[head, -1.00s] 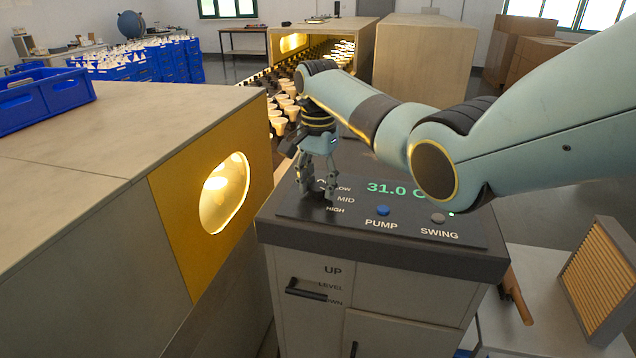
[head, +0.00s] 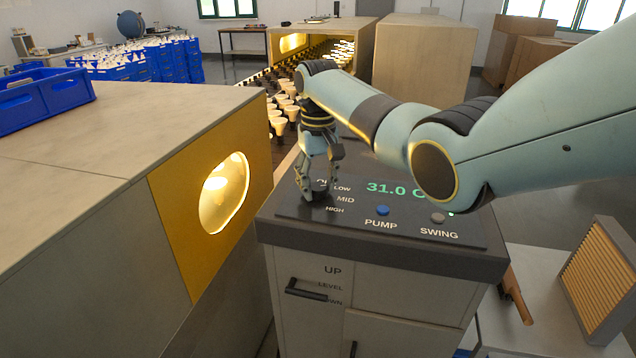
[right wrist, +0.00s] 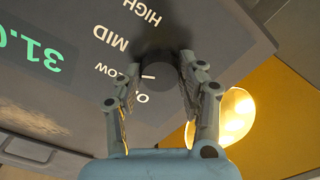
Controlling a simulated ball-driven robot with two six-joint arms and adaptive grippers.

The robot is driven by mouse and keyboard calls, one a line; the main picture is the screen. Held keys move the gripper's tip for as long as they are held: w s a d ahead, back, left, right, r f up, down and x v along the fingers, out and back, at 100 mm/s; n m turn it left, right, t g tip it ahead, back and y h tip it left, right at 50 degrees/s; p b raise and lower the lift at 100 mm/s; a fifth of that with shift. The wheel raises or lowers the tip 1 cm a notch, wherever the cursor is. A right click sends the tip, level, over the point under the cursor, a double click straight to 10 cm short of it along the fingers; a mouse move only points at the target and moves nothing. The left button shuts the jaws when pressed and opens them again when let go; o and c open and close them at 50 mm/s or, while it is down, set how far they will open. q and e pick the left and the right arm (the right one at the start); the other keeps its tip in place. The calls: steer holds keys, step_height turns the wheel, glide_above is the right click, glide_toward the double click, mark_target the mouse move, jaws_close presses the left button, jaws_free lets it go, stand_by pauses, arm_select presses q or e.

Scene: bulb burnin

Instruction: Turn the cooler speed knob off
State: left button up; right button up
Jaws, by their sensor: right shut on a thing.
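The cooler's dark round speed knob (right wrist: 157,76) sits on the sloped panel (head: 405,228) beside the labels HIGH, MID, LOW and O. A pale mark on the knob points to the LOW side, near O. My right gripper (head: 318,190) reaches down over the knob at the panel's left end. Its two fingers are shut on the knob, one on each side, in the right wrist view. In the head view, the fingers hide much of the knob. My left gripper is not in view.
A blue PUMP button (head: 383,210) and a grey SWING button (head: 438,218) lie right of the knob. The green display (head: 390,188) reads 31.0. A cabinet with a glowing round window (head: 224,193) stands close on the left. A black handle (head: 306,290) sticks out in front.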

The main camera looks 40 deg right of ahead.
mark_target(318, 186)
steer(key=n, duration=0.6)
steer(key=shift+r, duration=0.1)
steer(key=n, duration=0.6)
steer(key=shift+n, duration=0.4)
steer(key=shift+w, duration=0.1)
steer(key=o, duration=1.2)
step_height(318, 186, up, 12)
steer(key=shift+f, duration=0.1)
